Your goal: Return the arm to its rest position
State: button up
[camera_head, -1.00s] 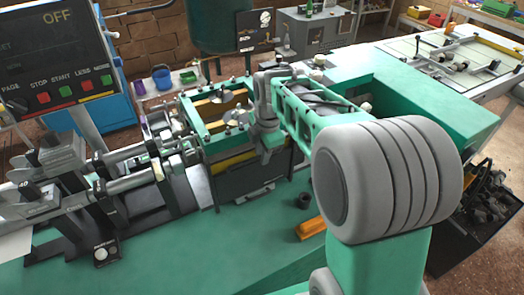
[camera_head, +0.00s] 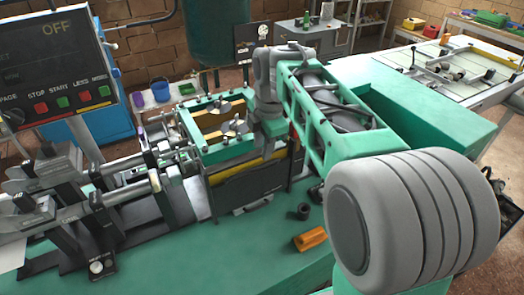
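My arm reaches in from the lower right, its large grey joint and green lattice link in front of the machine. The end of my arm, with my gripper (camera_head: 268,150), hangs by the right side of the green frame (camera_head: 205,158) of the machine. The gripper's fingers are too small and too hidden to tell whether they are open or shut. I see nothing clearly held in it.
A control panel (camera_head: 50,75) reading OFF stands at the left. A machine with metal rods (camera_head: 120,195) lies below it. An orange block (camera_head: 311,239) and a dark ring (camera_head: 300,212) lie on the green table (camera_head: 210,262). A green bench (camera_head: 425,100) stands behind my arm.

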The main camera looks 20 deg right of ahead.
jog(key=s+a+f+m, duration=0.1)
jog(key=s+f+m, duration=0.2)
jog(key=s+m, duration=0.5)
jog(key=s+a+f+m+t, duration=0.1)
jog(key=s+f+m, duration=0.3)
jog(key=s+m, duration=0.3)
jog(key=m, duration=0.5)
jog(key=shift+s+a+f, duration=0.15)
jog(key=shift+s+f, duration=0.05)
jog(key=shift+s, duration=0.15)
